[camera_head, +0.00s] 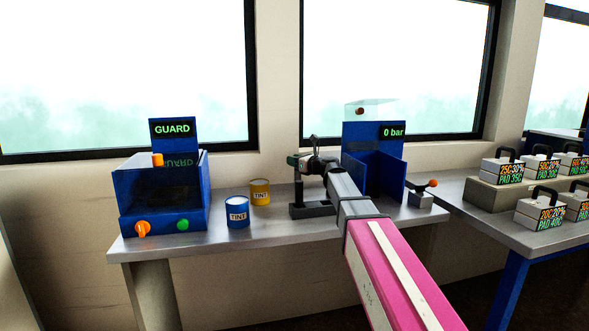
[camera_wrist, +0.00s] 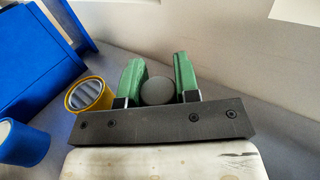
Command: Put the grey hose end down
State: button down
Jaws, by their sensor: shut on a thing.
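My gripper (camera_head: 294,161) is above the left bench, over a dark grey stand (camera_head: 312,208). In the wrist view its two green fingers (camera_wrist: 158,72) are closed on either side of a round grey thing (camera_wrist: 157,91), which looks like the grey hose end seen end-on. In the head view the hose end is mostly hidden by my gripper and wrist. A thin dark loop (camera_head: 314,141) shows just above the wrist. I cannot tell whether the hose end touches the stand.
A yellow tint can (camera_head: 260,192) and a blue tint can (camera_head: 237,212) stand left of the stand. The blue GUARD box (camera_head: 190,196) is farther left. A blue 0 bar chamber (camera_head: 359,139) and a small orange-knobbed lever (camera_head: 432,183) are right.

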jog(key=shift+f, duration=1.6)
jog(key=c, duration=0.8)
grip_release()
jog(key=shift+c, duration=0.2)
jog(key=v, duration=1.2)
